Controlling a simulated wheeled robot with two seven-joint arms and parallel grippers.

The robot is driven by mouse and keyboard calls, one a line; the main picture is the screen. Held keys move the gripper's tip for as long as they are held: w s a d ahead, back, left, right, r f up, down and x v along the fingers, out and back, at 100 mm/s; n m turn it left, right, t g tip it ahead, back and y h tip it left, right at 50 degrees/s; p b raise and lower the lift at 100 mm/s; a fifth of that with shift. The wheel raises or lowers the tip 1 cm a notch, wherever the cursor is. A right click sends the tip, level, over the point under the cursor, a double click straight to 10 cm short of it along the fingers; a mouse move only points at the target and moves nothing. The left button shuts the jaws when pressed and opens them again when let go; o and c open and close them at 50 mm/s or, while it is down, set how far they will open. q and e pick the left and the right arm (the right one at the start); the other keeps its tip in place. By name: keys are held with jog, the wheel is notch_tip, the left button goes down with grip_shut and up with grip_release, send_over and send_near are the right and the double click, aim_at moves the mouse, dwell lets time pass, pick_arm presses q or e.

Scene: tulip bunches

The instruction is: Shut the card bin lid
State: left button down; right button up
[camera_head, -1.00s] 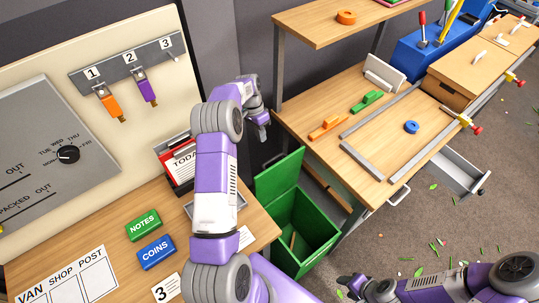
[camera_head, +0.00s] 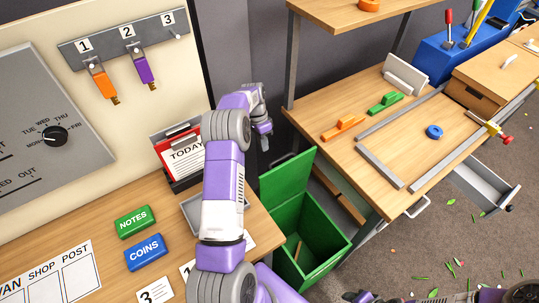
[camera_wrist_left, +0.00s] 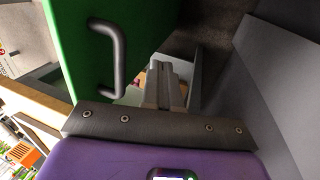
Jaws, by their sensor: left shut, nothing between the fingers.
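The green card bin (camera_head: 329,252) stands on the floor between the two benches. Its lid (camera_head: 287,184) is open and stands up steeply at the bin's back. In the left wrist view the green lid (camera_wrist_left: 65,55) fills the upper left and carries a dark bar handle (camera_wrist_left: 112,60). My left gripper (camera_head: 265,146) is above and behind the lid's upper left edge. Its fingers (camera_wrist_left: 165,80) are shut and empty, beside the handle; I see no contact. My right gripper (camera_head: 358,297) shows only in part at the bottom edge, and its jaw state is unclear.
The right workbench (camera_head: 400,125) stands close beside the bin, with an open drawer (camera_head: 483,184). A grey wall is behind the left gripper.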

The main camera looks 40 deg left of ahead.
pick_arm(q)
jog(key=shift+s+d+f, duration=0.2)
jog(key=shift+d+f, duration=0.05)
jog(key=shift+d, duration=0.4)
jog(key=shift+s+d+f, duration=0.15)
jog(key=shift+d+f, duration=0.05)
jog(key=shift+d, duration=0.45)
jog(key=shift+s+d+f, duration=0.2)
jog(key=shift+d+f, duration=0.05)
jog(key=shift+d, duration=0.4)
